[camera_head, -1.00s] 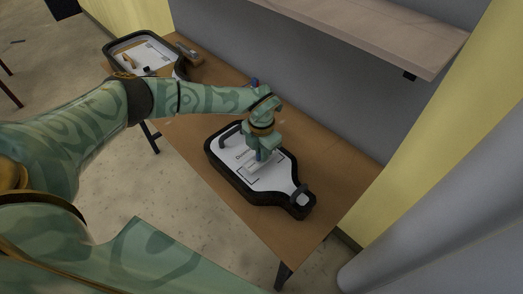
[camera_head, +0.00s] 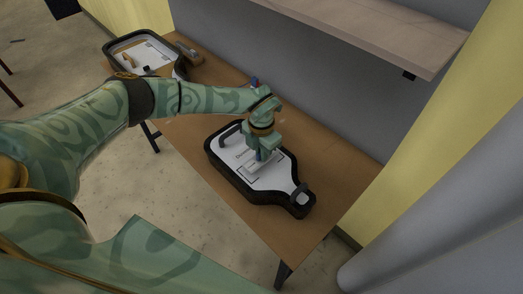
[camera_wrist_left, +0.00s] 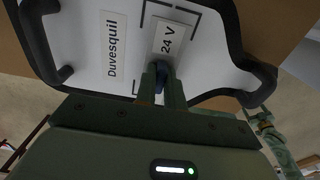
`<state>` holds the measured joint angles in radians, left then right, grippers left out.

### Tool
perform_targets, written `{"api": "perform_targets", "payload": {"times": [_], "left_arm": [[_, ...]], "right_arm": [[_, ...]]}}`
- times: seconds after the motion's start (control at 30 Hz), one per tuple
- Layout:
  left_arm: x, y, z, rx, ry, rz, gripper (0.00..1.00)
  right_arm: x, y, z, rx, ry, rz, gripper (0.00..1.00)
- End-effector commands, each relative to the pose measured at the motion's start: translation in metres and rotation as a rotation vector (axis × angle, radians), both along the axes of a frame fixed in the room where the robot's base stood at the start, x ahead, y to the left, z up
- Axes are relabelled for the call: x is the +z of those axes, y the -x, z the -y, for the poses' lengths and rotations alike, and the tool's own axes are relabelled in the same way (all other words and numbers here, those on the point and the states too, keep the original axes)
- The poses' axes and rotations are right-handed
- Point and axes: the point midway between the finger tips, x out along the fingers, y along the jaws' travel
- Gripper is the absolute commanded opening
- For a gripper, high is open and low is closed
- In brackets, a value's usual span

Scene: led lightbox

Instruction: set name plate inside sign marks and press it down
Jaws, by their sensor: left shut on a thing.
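The black-rimmed lightbox (camera_head: 301,207) lies on the table with its white panel (camera_head: 274,184) facing up. Black corner marks (camera_head: 248,173) are on the panel; they also show in the left wrist view (camera_wrist_left: 144,12). My left gripper (camera_head: 260,153) points down over the panel. Its fingers (camera_wrist_left: 163,80) are shut on a blue part, apparently the grip of a white plate reading "24 V" (camera_wrist_left: 174,38). That plate appears between the corner marks; whether it touches the panel I cannot tell. A white label reading "Duvesquil" (camera_wrist_left: 115,48) is beside it.
A black-rimmed tray (camera_head: 113,44) with small items stands at the table's far left end, a grey and brown item (camera_head: 189,55) beside it. A wooden shelf (camera_head: 375,30) juts out above the table. The table (camera_head: 205,156) is bare around the lightbox.

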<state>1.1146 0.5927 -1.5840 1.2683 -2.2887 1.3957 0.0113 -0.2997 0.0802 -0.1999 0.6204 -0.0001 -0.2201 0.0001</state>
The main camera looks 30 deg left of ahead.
Motion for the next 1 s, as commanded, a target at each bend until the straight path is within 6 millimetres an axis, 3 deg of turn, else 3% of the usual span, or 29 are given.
{"api": "perform_targets", "payload": {"times": [0.83, 0.93, 1.0], "left_arm": [[-0.022, 0.0, 0.0, 0.0, 0.0, -0.001, 0.0], [-0.022, 0.0, 0.0, 0.0, 0.0, 0.0, 0.33], [-0.022, 0.0, 0.0, 0.0, 0.0, 0.0, 0.36]], "right_arm": [[-0.012, 0.002, 0.0, 0.0, 0.0, -0.005, 0.76], [-0.011, 0.002, 0.0, 0.0, 0.0, -0.005, 0.76], [-0.011, 0.002, 0.0, 0.0, 0.0, -0.005, 0.76]]}}
